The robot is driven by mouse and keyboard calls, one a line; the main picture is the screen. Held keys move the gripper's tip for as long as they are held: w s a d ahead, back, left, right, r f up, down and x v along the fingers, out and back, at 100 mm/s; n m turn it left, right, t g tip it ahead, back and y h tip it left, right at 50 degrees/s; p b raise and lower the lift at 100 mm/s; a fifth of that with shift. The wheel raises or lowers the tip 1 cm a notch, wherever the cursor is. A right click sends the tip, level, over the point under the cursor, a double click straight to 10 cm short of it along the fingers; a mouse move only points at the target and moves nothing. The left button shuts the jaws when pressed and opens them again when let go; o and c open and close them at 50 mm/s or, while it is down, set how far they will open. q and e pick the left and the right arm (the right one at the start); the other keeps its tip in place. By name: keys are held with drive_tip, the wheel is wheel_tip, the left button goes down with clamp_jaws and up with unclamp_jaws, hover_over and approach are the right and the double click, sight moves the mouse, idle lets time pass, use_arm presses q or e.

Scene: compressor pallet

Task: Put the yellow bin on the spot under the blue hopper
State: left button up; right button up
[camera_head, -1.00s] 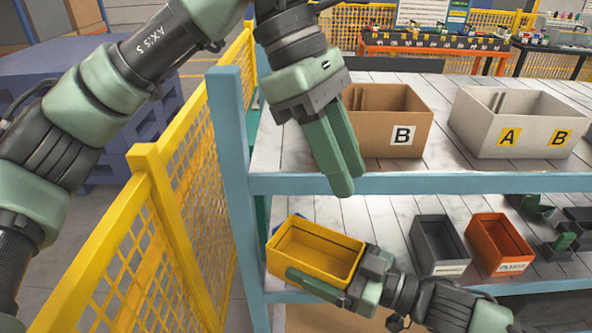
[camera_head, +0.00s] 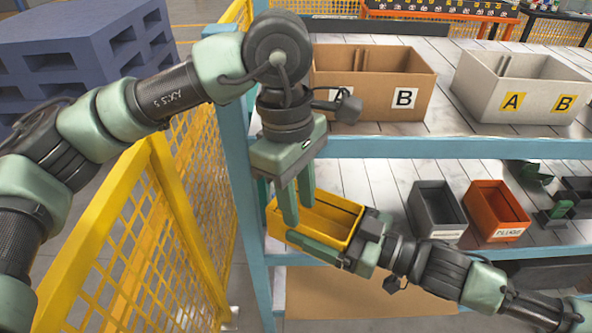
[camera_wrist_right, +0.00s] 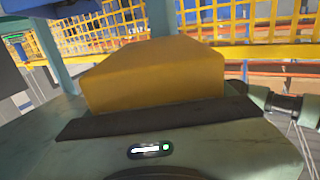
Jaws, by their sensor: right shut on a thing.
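The yellow bin (camera_head: 335,212) is at the left end of the lower shelf level in the head view, open side up. I cannot tell whether it rests on the shelf or hangs just above it. My right gripper (camera_head: 335,250) is shut on the bin from the right and front. In the right wrist view the bin (camera_wrist_right: 155,80) fills the space ahead of the gripper. My left gripper (camera_head: 298,205) points down, its fingertips over the bin's left part; their gap and any contact are unclear. I cannot make out the blue hopper or the spot under it.
The lower shelf also holds a grey bin (camera_head: 437,212) and an orange bin (camera_head: 497,212). Above are a cardboard box (camera_head: 365,92) and a pale box (camera_head: 525,95). A blue shelf post (camera_head: 237,165) and a yellow mesh fence (camera_head: 120,235) stand close on the left.

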sight(302, 226)
use_arm(q)
drive_tip(key=shift+s+d+f, duration=0.1)
drive_tip(key=shift+d+f, duration=0.05)
drive_tip(key=shift+f, duration=1.55)
clamp_jaws()
use_arm(e)
drive_tip(key=o, duration=1.3)
